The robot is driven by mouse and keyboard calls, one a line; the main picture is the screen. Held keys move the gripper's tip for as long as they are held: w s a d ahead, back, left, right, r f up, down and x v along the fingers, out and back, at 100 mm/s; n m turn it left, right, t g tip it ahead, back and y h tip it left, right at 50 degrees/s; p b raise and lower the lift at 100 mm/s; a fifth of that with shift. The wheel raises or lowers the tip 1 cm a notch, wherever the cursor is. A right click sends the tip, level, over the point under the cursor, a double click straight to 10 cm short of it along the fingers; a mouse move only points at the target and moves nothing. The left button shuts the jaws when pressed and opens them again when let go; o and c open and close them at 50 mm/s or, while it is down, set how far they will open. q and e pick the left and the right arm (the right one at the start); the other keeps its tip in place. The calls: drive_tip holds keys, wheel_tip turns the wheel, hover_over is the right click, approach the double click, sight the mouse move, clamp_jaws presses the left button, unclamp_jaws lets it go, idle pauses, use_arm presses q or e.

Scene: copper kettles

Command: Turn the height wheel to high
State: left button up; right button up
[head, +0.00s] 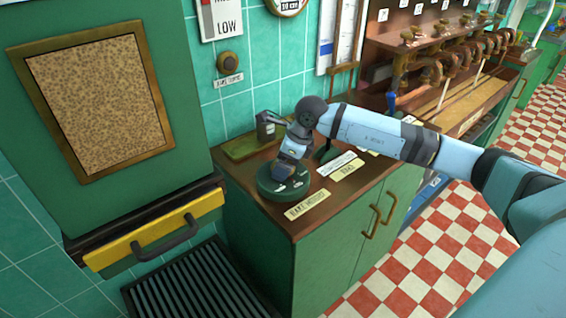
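The height wheel (270,193) is a round dark green wheel with pale marks on top. It sits at the left front of the brown counter top, behind a cream label (307,205). My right gripper (283,171) comes in from the right and points down onto the top of the wheel. Its fingers cover part of the wheel's top, and I cannot tell whether they are shut on it. A wall sign (222,20) reads LOW at its lower part; its upper part is cut off. My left gripper is out of view.
A green oven-like cabinet with a yellow drawer front (155,230) stands at the left. A dark can (266,126) on a green tray (243,148) is behind the wheel. More labels (345,167) lie on the counter. Brass taps (405,70) line the back right. The checkered floor (440,245) is clear.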

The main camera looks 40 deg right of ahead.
drive_tip(key=shift+a+f, duration=0.1)
drive_tip(key=shift+f, duration=0.2)
drive_tip(key=c, duration=0.9)
